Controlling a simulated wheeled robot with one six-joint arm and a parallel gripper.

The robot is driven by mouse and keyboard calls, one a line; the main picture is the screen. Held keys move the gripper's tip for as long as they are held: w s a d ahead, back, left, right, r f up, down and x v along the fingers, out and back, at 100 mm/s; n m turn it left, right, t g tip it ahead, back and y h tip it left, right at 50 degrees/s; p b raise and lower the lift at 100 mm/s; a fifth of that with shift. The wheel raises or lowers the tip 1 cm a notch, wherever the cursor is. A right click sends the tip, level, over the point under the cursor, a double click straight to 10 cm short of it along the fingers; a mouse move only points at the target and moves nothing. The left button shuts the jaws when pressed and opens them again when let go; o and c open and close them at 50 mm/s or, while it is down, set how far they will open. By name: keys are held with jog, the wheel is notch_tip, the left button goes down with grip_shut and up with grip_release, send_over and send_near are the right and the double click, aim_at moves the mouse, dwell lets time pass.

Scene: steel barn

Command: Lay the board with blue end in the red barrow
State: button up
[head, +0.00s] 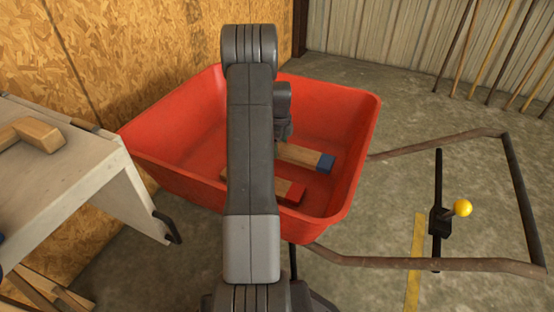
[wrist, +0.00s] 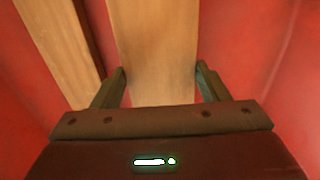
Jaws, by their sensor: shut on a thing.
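The board with the blue end (head: 307,156) is inside the red barrow (head: 345,150), its blue tip pointing right in the head view. My gripper (wrist: 160,85) is shut on this board, which shows as pale wood between the two fingers in the wrist view (wrist: 155,40). In the head view my arm hides the gripper's fingers and the board's left part. I cannot tell whether the board touches the barrow's floor.
A board with a red end (head: 290,191) lies in the barrow, nearer and beside the held board. A pale bench (head: 60,180) with a wooden block (head: 38,134) stands left. The barrow's handles (head: 420,262) reach right, near a black stand with a yellow knob (head: 462,208).

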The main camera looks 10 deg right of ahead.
jog(key=shift+f+b, duration=0.85)
jog(key=shift+f, duration=1.55)
jog(key=shift+f, duration=0.1)
jog(key=o, duration=1.2)
notch_tip(320, 180, up, 12)
jog(key=p, duration=0.4)
jog(key=shift+f+b, duration=1.15)
jog(key=shift+f, duration=2.7)
